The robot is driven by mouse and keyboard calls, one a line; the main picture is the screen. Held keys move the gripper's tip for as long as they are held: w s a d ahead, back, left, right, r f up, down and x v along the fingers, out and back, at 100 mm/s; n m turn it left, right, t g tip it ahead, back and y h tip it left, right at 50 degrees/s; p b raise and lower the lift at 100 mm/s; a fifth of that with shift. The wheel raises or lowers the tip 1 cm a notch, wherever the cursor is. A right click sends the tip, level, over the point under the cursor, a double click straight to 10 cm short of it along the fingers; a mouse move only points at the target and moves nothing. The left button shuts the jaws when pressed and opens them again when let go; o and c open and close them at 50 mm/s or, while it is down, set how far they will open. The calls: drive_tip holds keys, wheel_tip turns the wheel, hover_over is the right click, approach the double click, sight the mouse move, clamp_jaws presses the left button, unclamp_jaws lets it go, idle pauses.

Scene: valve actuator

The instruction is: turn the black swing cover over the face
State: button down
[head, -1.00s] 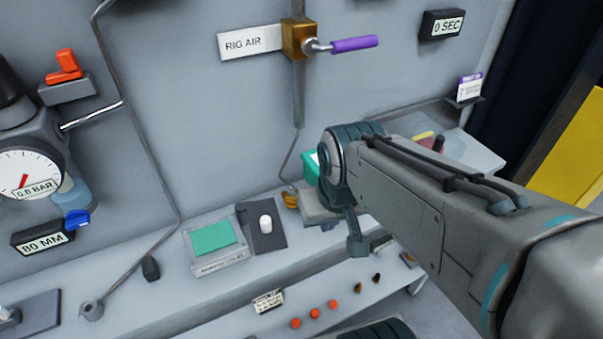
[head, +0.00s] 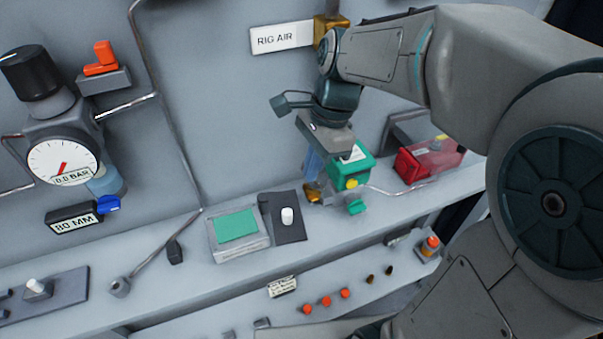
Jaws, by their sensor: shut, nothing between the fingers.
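The black swing cover (head: 290,230) is a flat dark plate with a white knob (head: 287,216). It lies to the right of a pale box on the bench. The box's green face (head: 238,225) is uncovered. My gripper (head: 312,176) points down, to the right of the cover and above it in the picture, in front of the green device. It is shut and empty, apart from the cover. Its fingertips are small and partly lost against the things behind.
A green device (head: 352,172) and a red box (head: 420,162) stand right of my gripper. A thin lever (head: 150,262) lies left of the pale box. Orange buttons (head: 326,300) line the lower ledge. A gauge (head: 62,162) hangs at left.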

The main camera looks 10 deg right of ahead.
approach(296, 218)
drive_tip(key=x, duration=0.5)
drive_tip(key=shift+f, duration=0.15)
idle(0.4)
